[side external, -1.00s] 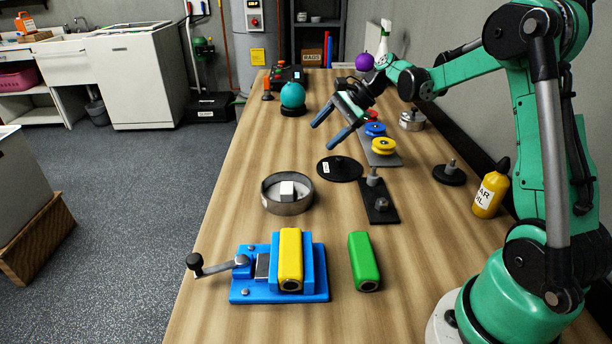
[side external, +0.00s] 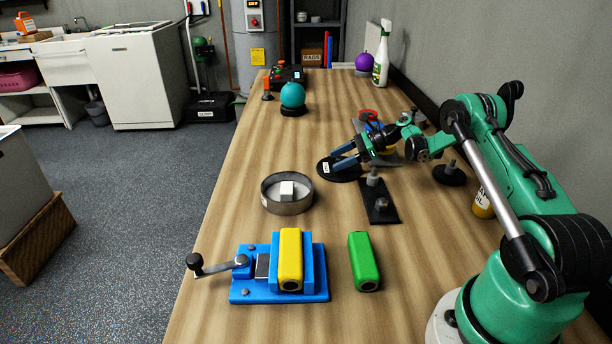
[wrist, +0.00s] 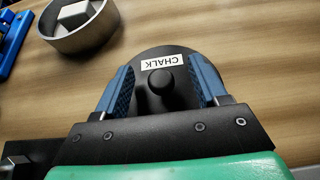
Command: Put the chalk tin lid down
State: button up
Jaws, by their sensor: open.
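The chalk tin lid (side external: 345,177) is a flat black disc with a white label, lying on the wooden bench. In the wrist view the lid (wrist: 165,53) shows its CHALK label and a round black knob (wrist: 160,80). My gripper (side external: 336,156) is low over the lid. In the wrist view its blue fingers are open, one on each side of the knob, with gaps between them and it. The round metal tin (side external: 288,208) stands open to the front left of the lid, with a white block inside. The tin also shows in the wrist view (wrist: 85,40).
A black plate with pegs (side external: 381,213) is in front of the lid. A green block (side external: 364,262) and a blue vise (side external: 262,292) holding a yellow block are near the front. A teal ball (side external: 292,95) stands farther back. Bare bench lies left of the lid.

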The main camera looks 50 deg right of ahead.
jog(key=shift+w+a, duration=0.1)
grip_shut()
dwell(0.4)
notch_tip(320, 180, up, 19)
jog(key=m+t+h, duration=0.3)
jog(key=m+h, duration=0.1)
send_over(261, 169)
notch_tip(261, 169, down, 15)
jog(key=shift+w+r, duration=0.1)
jog(key=shift+r, duration=0.1)
jog(key=shift+f, duration=2.15)
